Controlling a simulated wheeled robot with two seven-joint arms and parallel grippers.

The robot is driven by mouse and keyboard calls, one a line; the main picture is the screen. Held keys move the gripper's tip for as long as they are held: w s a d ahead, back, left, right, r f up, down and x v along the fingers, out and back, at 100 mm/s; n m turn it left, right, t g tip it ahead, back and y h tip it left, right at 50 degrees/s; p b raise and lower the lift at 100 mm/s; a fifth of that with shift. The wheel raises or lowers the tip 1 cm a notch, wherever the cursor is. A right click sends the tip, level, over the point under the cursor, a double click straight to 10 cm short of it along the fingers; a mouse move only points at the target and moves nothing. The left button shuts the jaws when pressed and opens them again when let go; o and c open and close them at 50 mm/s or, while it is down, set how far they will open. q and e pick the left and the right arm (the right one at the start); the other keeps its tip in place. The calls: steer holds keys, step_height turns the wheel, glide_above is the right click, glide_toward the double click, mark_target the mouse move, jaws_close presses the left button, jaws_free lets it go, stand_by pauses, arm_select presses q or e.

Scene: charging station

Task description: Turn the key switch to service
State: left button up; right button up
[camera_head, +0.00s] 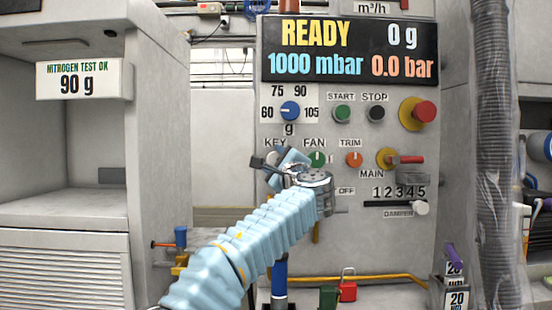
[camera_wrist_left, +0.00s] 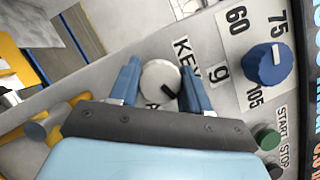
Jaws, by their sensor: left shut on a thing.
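The key switch (camera_wrist_left: 160,80) is a round, pale knob with a dark pointer mark, under the KEY label in the wrist view. My left gripper (camera_wrist_left: 161,84) has its two blue fingers on either side of the knob and is shut on it. In the head view, the left arm reaches up from the bottom to the panel, and the left gripper (camera_head: 277,164) lies over the KEY spot. The gripper hides most of the switch there, and its position words cannot be read. My right gripper is in neither view.
A blue dose dial (camera_head: 290,111) sits above the KEY label. A green fan knob (camera_head: 317,159) and orange trim knob (camera_head: 354,160) are close to the right. A red main handle (camera_head: 410,160) and red mushroom button (camera_head: 424,111) stick out further right. A thick grey hose (camera_head: 494,130) hangs at right.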

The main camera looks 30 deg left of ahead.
arm_select(q)
steer(key=shift+n+g, duration=0.4)
steer(key=shift+n, duration=0.6)
steer(key=o, duration=1)
steer(key=shift+s, duration=0.1)
steer(key=b+v, duration=0.2)
steer(key=v, duration=1.1)
steer(key=shift+s+d+f+b, duration=0.1)
steer(key=shift+s+d+b, duration=0.05)
steer(key=shift+d+b, duration=0.15)
